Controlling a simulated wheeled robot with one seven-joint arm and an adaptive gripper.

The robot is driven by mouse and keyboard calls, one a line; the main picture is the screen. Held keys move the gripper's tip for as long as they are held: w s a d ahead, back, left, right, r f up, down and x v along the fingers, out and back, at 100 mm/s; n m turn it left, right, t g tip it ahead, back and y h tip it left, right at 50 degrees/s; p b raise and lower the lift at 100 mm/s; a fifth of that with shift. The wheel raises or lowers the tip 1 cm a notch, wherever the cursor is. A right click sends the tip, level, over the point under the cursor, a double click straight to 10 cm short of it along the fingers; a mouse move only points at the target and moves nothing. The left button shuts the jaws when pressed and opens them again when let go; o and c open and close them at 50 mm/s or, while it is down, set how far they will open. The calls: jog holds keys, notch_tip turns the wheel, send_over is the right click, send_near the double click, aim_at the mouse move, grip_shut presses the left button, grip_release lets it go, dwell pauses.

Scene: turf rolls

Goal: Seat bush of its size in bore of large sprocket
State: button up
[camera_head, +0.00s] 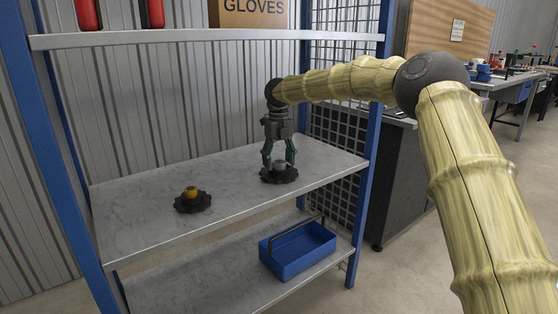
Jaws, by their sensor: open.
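Two dark sprockets lie on the middle marble-look shelf. The right sprocket (279,177) has a grey bush (280,165) standing at its centre. The left sprocket (193,204) has a brass-coloured bush (191,191) at its centre. I cannot tell for sure which sprocket is the large one, or how deep either bush sits in its bore. My gripper (279,161) points down over the right sprocket, open, with its fingers on either side of the grey bush. Whether the fingers touch the bush is too small to tell.
The middle shelf (135,233) is clear around the sprockets. An upper shelf (210,38) with a gloves box (249,13) is overhead. Blue posts (371,150) and a mesh side panel (335,130) bound the rack. A blue tote (298,254) stands on the lower shelf.

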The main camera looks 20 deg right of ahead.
aim_at(279, 161)
jog(key=shift+r+p, duration=1.25)
jog(key=shift+r, duration=2.6)
